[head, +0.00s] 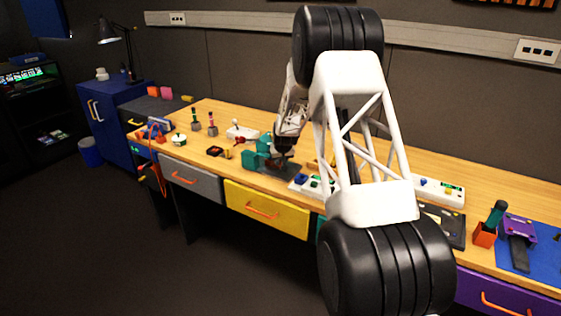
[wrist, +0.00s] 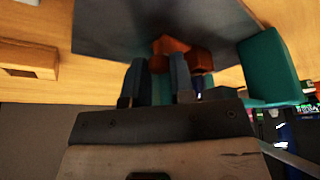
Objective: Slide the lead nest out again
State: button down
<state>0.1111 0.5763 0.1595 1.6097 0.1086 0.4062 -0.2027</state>
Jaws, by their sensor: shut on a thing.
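My gripper (head: 277,159) is low over a dark grey plate (head: 288,171) on the bench, beside a teal block (head: 250,160). In the wrist view my gripper (wrist: 160,78) has its two dark fingers close together, shut on a small orange-brown piece (wrist: 170,45). Something teal shows between the fingers. The grey plate (wrist: 105,28) lies beyond them and a teal block (wrist: 268,65) stands at the right. The fingers hide part of the held piece. I cannot tell whether it is the lead nest. Orange and blue leads (head: 155,131) lie at the bench's left end.
A white button panel (head: 440,191) and an orange cup with a green-handled tool (head: 485,235) stand to the right. A small black-and-red box (head: 215,151) and a white joystick base (head: 242,132) stand left of my gripper. My arm hides part of the bench. A yellow drawer (head: 266,208) is below.

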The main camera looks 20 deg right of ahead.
jog(key=shift+s+d, duration=3.35)
jog(key=c, duration=1)
grip_release()
jog(key=v, duration=0.7)
jog(key=shift+r, duration=0.35)
jog(key=shift+s, duration=0.15)
jog(key=shift+r, duration=0.1)
